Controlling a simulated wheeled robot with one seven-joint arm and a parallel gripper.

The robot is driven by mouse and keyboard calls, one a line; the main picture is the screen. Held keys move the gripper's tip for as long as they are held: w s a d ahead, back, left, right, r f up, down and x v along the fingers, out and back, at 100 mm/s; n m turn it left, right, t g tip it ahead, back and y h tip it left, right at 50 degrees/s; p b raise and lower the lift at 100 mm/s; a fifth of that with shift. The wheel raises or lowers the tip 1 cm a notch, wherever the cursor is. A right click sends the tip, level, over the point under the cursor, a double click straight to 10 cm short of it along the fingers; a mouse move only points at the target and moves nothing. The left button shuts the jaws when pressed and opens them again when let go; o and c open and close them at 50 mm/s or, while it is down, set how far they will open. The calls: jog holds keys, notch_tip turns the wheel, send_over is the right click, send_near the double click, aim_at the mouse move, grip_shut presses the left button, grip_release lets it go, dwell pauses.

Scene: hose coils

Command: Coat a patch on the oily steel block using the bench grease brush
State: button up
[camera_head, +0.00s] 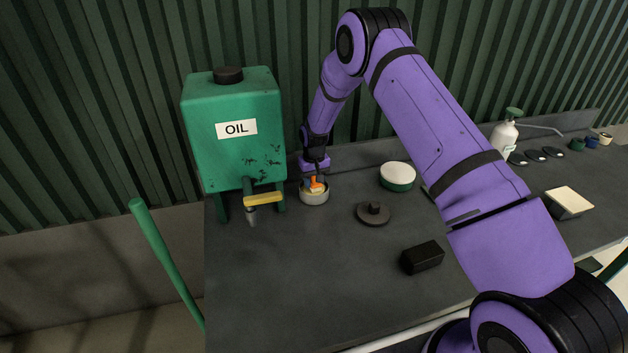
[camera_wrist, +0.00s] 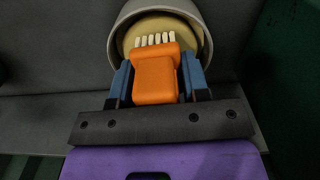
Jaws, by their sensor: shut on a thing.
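My gripper (camera_wrist: 155,82) is shut on an orange grease brush (camera_wrist: 154,78), with one blue finger on each side of its handle. The brush's pale bristles (camera_wrist: 155,40) show over a round grey pot (camera_wrist: 205,45) with tan grease (camera_wrist: 130,38) inside. I cannot tell whether the bristles touch the grease. In the head view the gripper (camera_head: 315,183) and orange brush (camera_head: 316,187) are at the pot (camera_head: 314,198), right of the oil tank. A dark block (camera_head: 422,257) lies on the bench nearer the front; I cannot tell whether it is oily.
A green oil tank (camera_head: 232,125) with a yellow-handled tap (camera_head: 263,198) stands left of the pot. A dark round lid (camera_head: 374,213) and a white-topped green tin (camera_head: 397,176) lie to the right. A white bottle (camera_head: 503,138) and a pale-topped block (camera_head: 568,202) are farther right. The front-left bench is clear.

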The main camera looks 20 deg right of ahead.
jog(key=shift+f, duration=0.35)
dwell(1.1)
jog(key=shift+r, duration=0.1)
jog(key=shift+r, duration=3.45)
